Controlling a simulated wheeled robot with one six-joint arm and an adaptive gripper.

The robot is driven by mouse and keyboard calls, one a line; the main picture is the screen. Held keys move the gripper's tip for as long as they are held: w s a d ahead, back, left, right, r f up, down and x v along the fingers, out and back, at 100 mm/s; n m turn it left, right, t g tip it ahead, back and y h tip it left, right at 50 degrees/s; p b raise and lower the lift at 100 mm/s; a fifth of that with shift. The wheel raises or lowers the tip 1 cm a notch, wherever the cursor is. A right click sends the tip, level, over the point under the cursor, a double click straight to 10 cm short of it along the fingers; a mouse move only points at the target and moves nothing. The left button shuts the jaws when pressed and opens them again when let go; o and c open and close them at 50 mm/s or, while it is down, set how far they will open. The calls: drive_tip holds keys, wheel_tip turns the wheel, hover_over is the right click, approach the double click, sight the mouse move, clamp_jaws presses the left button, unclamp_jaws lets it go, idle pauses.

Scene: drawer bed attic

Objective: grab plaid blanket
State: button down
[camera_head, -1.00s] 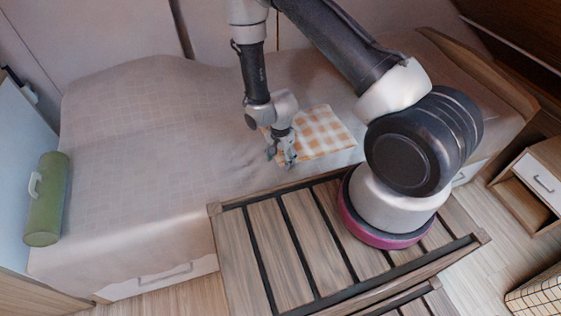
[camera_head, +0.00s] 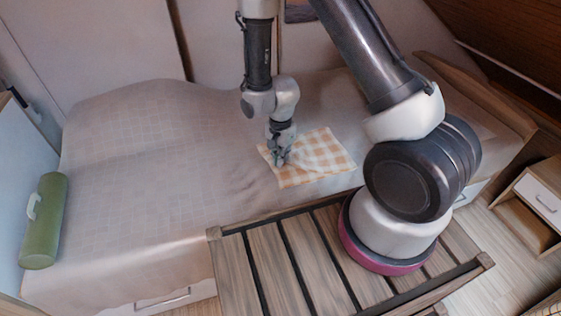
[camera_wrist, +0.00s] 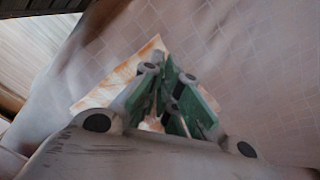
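The plaid blanket (camera_head: 318,158), an orange and white checked cloth, lies on the bed near its front edge, with creases beside the fingers. My gripper (camera_head: 279,161) is down at the left part of the blanket. In the wrist view the green-padded fingers (camera_wrist: 166,80) are close together over the blanket (camera_wrist: 112,88), and they look shut on a pinch of its cloth. The fingers hide the exact contact spot.
The bed (camera_head: 150,170) has a beige cover with broad free room left of the blanket. A slatted wooden platform (camera_head: 270,265) lies in front. A small drawer cabinet (camera_head: 540,200) is at the right.

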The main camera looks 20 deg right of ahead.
wheel_tip(320, 180, up, 45)
idle(1.0)
